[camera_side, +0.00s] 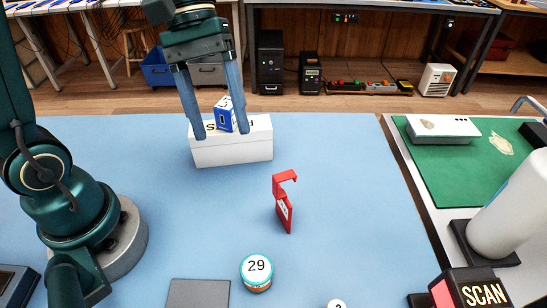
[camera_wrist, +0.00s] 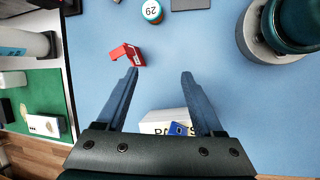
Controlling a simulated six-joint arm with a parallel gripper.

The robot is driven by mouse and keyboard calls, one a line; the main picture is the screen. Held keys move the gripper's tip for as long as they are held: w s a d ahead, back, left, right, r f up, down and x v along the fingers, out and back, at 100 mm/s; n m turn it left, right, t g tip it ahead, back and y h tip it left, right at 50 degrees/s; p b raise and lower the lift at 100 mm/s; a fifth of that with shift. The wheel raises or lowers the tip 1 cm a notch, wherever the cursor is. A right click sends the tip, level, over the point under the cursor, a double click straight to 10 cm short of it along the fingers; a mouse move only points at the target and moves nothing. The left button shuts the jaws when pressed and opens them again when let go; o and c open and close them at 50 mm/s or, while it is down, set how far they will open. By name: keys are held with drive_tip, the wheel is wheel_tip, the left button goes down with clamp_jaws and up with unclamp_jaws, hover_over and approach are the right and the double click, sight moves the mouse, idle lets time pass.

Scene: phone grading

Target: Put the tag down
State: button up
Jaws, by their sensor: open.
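A small blue and white block (camera_side: 225,114), which looks like the tag, rests on the white box (camera_side: 232,151) at the back of the blue mat. The box's lettering is partly hidden by the block. My gripper (camera_side: 221,133) is open, its two fingers pointing down around the block's area in the side view. In the wrist view the block (camera_wrist: 178,128) shows on the white box (camera_wrist: 160,120), between the fingers and nearer the right one. I see no finger clearly touching it. My gripper's fingertips (camera_wrist: 160,74) stand apart with nothing held between them.
A red bracket (camera_side: 284,203) stands mid-mat. A round tin marked 29 (camera_side: 257,272) and a grey plate (camera_side: 198,293) lie at the front. At right are a green mat (camera_side: 447,165), a white cylinder (camera_side: 510,215) and a SCAN box (camera_side: 470,290). The mat between box and bracket is clear.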

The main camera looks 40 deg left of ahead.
drive_tip(key=s+a+m+t+y, duration=0.4)
drive_tip(key=s+m+t, duration=0.1)
drive_tip(key=m+t, duration=0.2)
drive_tip(key=shift+s+f+y, duration=0.15)
drive_tip(key=shift+s+y, duration=0.2)
drive_tip(key=shift+y, duration=0.05)
